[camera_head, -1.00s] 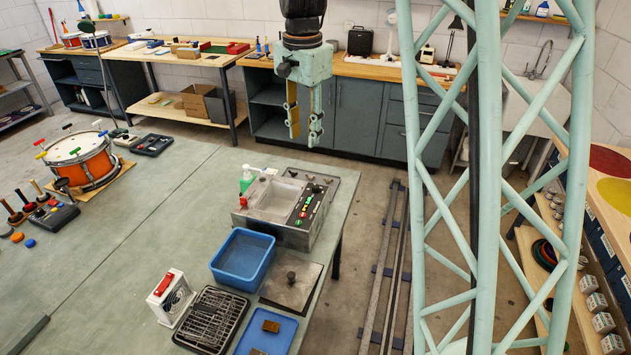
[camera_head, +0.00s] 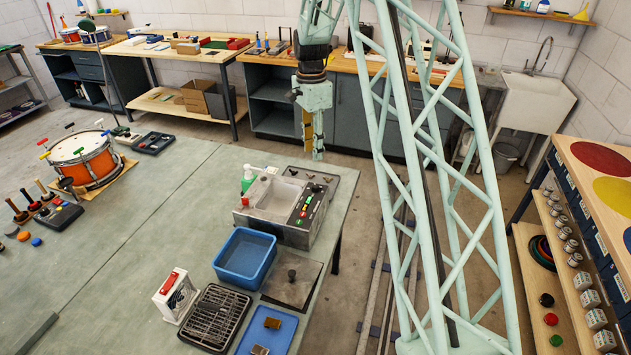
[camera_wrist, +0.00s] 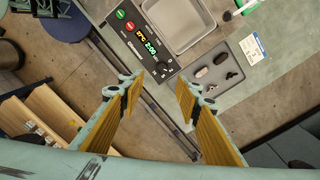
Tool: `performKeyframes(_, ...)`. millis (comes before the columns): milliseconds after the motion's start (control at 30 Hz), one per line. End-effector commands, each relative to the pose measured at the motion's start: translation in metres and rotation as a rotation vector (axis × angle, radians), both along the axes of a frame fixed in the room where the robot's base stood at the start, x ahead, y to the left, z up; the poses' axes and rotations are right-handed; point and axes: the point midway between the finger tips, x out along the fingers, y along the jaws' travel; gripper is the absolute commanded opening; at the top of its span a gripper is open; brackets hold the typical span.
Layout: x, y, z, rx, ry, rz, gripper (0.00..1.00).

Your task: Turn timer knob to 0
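The timer knob (camera_wrist: 163,69) is a small dark dial at one end of the black control panel (camera_wrist: 138,38) in the wrist view. In the head view, the panel (camera_head: 307,206) runs along the right side of the grey basin unit (camera_head: 270,222) on the bench. My gripper (camera_head: 314,145) hangs beyond the unit's far side, pointing down. In the wrist view, my gripper (camera_wrist: 158,88) is open and empty, its yellow-padded fingers apart with the knob ahead between them. The knob's setting is unclear.
A blue tub (camera_head: 243,263) and a lidded plate (camera_head: 291,283) sit in front. Floor rails (camera_head: 378,290) run right of the bench.

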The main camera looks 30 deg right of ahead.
Motion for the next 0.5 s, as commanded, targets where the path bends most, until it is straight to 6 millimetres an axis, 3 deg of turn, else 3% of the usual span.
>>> performKeyframes(200,0.007,-0.009,-0.016,0.001,0.01,-0.044,0.31)
performKeyframes(500,0.008,-0.01,-0.019,0.001,0.012,-0.052,0.31)
